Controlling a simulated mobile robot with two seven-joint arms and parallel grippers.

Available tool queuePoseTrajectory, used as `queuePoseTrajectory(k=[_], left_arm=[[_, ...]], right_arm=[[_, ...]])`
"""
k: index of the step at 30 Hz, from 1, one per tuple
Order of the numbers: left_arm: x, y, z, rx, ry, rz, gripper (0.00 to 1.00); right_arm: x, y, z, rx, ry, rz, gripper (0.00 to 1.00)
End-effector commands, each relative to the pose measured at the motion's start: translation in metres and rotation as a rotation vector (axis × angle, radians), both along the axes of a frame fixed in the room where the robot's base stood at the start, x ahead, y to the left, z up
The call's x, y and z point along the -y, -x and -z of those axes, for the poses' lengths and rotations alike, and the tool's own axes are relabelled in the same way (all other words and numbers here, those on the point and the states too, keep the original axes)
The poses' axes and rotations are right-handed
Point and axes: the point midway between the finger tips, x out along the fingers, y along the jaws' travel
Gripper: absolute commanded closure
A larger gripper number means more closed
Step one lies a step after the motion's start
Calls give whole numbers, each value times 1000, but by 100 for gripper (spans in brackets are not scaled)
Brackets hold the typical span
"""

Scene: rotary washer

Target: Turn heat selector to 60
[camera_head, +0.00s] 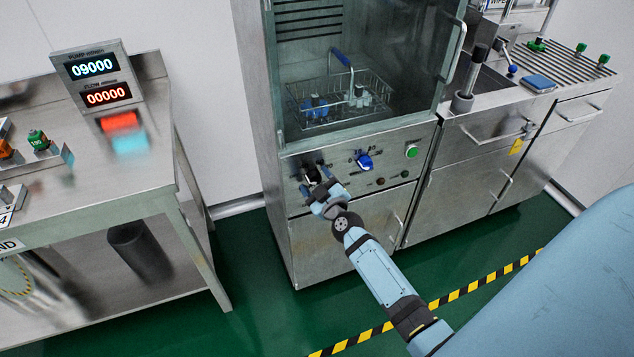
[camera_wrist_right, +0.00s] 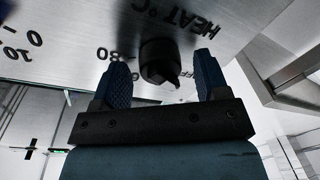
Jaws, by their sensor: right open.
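The heat selector is a black knob (camera_wrist_right: 160,62) on the washer's metal front panel (camera_head: 340,172). In the right wrist view the word HEAT °C, an 80 mark and part of an OFF mark show around it. My right gripper (camera_wrist_right: 155,80) is open, with one blue finger on each side of the knob; I cannot tell whether either touches it. In the head view my right gripper (camera_head: 314,178) is at the panel's left part and mostly hides the knob. The 60 mark is not readable. My left gripper is not in view.
A blue knob (camera_head: 364,161) and a green button (camera_head: 411,151) sit to the right on the same panel. A wire basket (camera_head: 340,98) is behind the glass above. A metal table (camera_head: 110,185) with number displays (camera_head: 100,80) stands at left.

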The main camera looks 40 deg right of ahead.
Motion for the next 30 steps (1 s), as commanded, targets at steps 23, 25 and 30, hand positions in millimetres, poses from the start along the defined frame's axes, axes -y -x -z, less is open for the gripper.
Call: queuePoseTrajectory(k=[23,25,30], left_arm=[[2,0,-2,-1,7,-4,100],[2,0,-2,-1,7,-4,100],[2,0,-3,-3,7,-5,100]], right_arm=[[0,1,0,26,-106,-1,81],[0,1,0,37,-155,-2,81],[0,1,1,71,-297,-1,81]])
